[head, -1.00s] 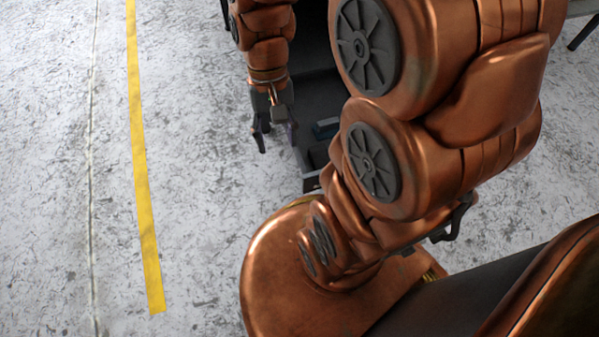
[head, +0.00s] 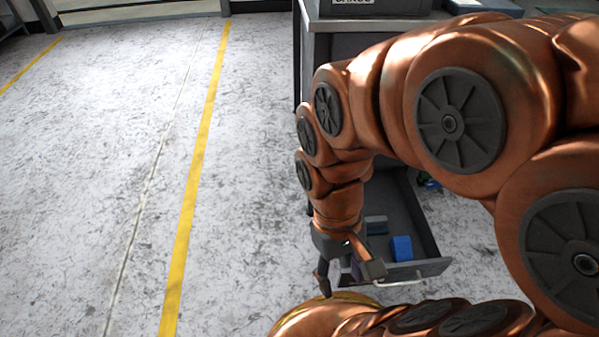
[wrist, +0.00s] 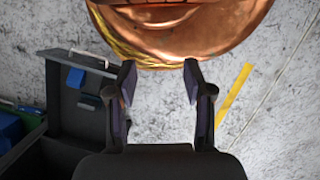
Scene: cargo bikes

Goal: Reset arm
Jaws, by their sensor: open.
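My gripper (head: 347,277) hangs from my copper arm at the lower middle of the head view, fingers pointing down, close to the left front of an open drawer. In the wrist view my gripper (wrist: 158,85) is open, with nothing between its two fingers. My own copper base lies ahead of the fingertips there. The open grey drawer (head: 424,228) holds a blue block (head: 401,248) near its front and a grey-blue item (head: 376,225) further back. The drawer also shows at the left of the wrist view (wrist: 70,120). The arm hides part of the drawer.
The drawer has a metal handle (head: 400,282) on its front. A grey workbench (head: 322,40) with a labelled dark bin (head: 375,8) on top stands behind my arm. The floor to the left is clear, with a yellow line (head: 200,165).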

